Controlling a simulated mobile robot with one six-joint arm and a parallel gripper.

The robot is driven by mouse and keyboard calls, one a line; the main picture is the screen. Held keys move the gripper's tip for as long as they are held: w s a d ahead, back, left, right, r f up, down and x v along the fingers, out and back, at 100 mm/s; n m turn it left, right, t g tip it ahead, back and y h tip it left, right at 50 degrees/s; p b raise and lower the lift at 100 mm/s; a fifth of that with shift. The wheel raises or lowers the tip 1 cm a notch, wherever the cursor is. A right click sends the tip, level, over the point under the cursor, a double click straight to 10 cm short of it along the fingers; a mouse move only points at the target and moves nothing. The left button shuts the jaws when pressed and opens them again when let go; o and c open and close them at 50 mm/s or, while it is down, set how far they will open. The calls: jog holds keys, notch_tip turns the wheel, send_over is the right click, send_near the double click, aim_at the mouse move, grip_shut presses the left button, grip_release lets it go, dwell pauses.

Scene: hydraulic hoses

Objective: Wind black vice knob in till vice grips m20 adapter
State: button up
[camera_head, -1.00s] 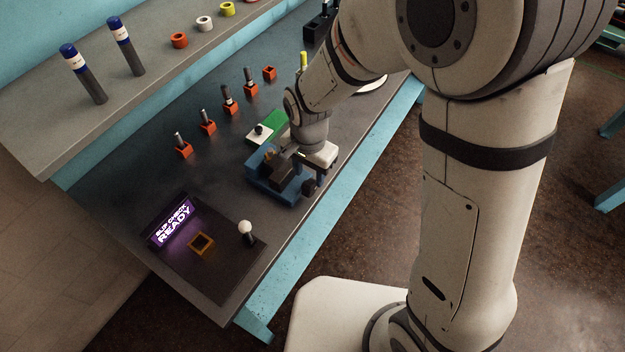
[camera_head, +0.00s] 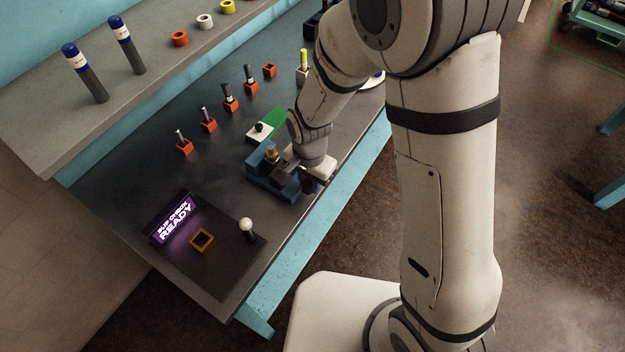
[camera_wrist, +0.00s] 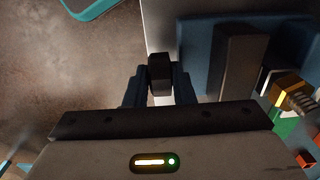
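The blue vice (camera_head: 262,182) stands on the bench near its front edge; its blue base (camera_wrist: 200,62) and dark jaw (camera_wrist: 241,62) fill the right of the wrist view. The brass m20 adapter (camera_head: 271,152) sits upright at the vice's far side and also shows in the wrist view (camera_wrist: 290,88). The black vice knob (camera_wrist: 160,74) is between the fingers of my gripper (camera_wrist: 160,88), which lie close against both its sides. In the head view my wrist hides most of the gripper and knob. A gap shows between adapter and dark jaw in the wrist view.
Several orange holders (camera_head: 209,126) stand behind. A green and white block (camera_head: 266,127) is just beyond the vice.

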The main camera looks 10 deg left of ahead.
grip_shut()
jog(key=shift+c, duration=2.2)
grip_release()
jog(key=shift+d, duration=0.25)
jog(key=shift+a, duration=0.15)
grip_shut()
jog(key=shift+f, duration=0.1)
